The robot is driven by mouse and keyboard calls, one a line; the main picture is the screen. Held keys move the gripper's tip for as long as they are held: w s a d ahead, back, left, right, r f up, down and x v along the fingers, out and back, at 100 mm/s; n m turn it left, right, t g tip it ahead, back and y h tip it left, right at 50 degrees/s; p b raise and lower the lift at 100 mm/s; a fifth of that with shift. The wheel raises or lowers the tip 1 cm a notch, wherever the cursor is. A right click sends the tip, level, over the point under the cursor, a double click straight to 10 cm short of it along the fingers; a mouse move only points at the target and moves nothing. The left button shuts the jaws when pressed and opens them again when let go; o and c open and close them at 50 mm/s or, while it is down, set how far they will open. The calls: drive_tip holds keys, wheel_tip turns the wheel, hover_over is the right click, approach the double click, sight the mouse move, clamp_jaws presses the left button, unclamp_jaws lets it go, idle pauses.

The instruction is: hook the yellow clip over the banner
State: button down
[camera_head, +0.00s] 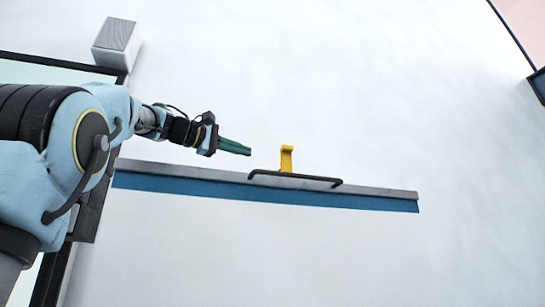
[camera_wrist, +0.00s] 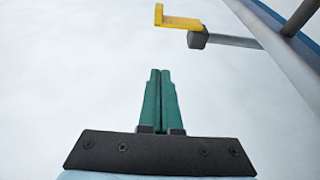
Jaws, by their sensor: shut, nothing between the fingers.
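The yellow clip (camera_head: 287,159) stands upright at the top edge of the banner (camera_head: 255,193), behind a dark bar; whether it is hooked over the edge I cannot tell. In the wrist view the yellow clip (camera_wrist: 176,20) is at the top, beyond and above my fingertips, beside a grey block-ended bar. My gripper (camera_head: 249,152) is to the left of the clip in the head view, apart from it. Its green fingers (camera_wrist: 160,73) are shut together with nothing between them. The banner has a grey top rail and a blue strip over a white sheet.
A grey box (camera_head: 116,40) is on the wall at upper left.

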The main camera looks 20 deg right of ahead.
sight(287, 159)
drive_tip(key=s+d+p, duration=0.1)
drive_tip(key=d+p, duration=0.4)
drive_tip(key=d, duration=0.4)
drive_tip(key=shift+s+d, duration=0.15)
drive_tip(key=shift+s, duration=0.25)
drive_tip(key=shift+f, duration=0.1)
